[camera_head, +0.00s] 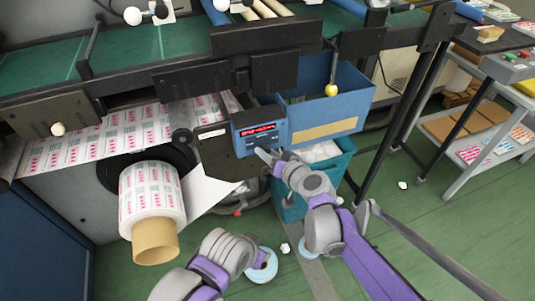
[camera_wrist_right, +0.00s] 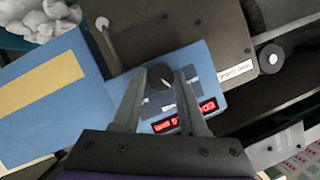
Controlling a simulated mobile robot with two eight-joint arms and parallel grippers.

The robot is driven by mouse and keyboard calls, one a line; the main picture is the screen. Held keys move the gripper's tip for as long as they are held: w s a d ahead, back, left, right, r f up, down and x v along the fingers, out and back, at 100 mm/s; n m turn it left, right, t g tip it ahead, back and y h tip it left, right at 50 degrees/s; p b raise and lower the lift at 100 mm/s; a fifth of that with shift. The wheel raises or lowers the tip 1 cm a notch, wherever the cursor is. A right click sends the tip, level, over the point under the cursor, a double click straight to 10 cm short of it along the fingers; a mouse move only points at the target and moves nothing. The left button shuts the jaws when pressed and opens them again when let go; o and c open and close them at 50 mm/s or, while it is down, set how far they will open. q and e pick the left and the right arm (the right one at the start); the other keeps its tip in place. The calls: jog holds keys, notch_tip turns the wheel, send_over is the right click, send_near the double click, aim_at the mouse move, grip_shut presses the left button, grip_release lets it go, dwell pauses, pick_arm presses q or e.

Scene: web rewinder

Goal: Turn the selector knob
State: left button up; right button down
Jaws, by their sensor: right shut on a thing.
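The selector knob (camera_wrist_right: 159,78) is a dark round knob on a blue control panel (camera_wrist_right: 208,80) with a red lit display (camera_wrist_right: 186,115), seen in the right wrist view. My right gripper (camera_wrist_right: 161,74) has one finger on each side of the knob and is shut on it. In the head view the panel (camera_head: 250,118) is on the front of the rewinder, and my right gripper (camera_head: 268,156) reaches its lower edge from the right. The knob is hidden there.
A printed roll (camera_head: 152,192) on a cardboard core (camera_head: 155,242) sits left of the panel. A blue box (camera_head: 345,108) stands right of it, above a teal bin (camera_head: 292,208) with white scraps. A grey cart (camera_head: 470,165) stands at the right.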

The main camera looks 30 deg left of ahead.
jog(key=m+g+y+b, duration=0.1)
jog(key=m+y, duration=0.1)
jog(key=m, duration=0.1)
jog(key=shift+w+d+f+m, duration=0.1)
jog(key=shift+m, duration=0.2)
dwell(0.5)
jog(key=shift+c, duration=2.2)
grip_release()
jog(key=v, duration=1)
jog(key=shift+d, duration=0.4)
